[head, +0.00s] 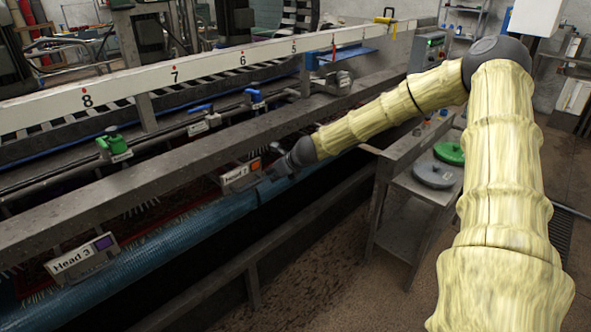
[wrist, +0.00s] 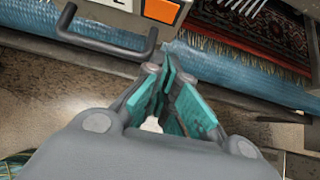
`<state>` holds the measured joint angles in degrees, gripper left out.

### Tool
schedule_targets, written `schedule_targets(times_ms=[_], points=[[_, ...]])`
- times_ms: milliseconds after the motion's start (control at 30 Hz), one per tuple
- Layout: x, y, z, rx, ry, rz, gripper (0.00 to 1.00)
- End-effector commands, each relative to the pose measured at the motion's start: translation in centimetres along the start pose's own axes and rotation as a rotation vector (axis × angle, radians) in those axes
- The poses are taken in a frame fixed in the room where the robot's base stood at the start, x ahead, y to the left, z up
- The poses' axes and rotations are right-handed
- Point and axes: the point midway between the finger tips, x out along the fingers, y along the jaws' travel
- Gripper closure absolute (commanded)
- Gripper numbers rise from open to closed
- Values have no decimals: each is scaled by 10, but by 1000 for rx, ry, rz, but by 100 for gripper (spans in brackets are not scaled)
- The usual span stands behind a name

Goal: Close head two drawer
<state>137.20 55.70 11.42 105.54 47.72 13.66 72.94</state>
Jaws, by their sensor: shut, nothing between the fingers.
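The Head 2 drawer (head: 238,178) is a grey box front with a label and an orange patch, mounted above the blue roller in the head view. In the wrist view its front (wrist: 140,8) shows at the top edge, with the orange patch and a dark U-shaped handle (wrist: 108,42). My gripper (head: 272,168) is just right of the drawer in the head view. In the wrist view my gripper (wrist: 172,75) has its teal fingertips together, empty, just right of and below the handle. I cannot tell whether it touches the handle. How far the drawer stands out is unclear.
A Head 3 box (head: 82,258) sits farther left along the blue roller (head: 170,245). A grey rail (head: 190,158) runs above the drawers. A patterned rug (wrist: 250,35) lies behind the roller. A metal cart (head: 410,190) with green and grey lids stands at the right.

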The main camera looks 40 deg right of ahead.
Motion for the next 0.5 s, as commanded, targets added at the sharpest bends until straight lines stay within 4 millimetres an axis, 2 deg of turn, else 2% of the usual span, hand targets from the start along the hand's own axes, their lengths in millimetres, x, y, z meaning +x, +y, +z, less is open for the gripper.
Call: schedule_targets(times_ms=[200, 500], points=[[-22, -6, -4, 7, 0, -8, 100], [-45, -6, -4, 7, 0, -7, 100]])
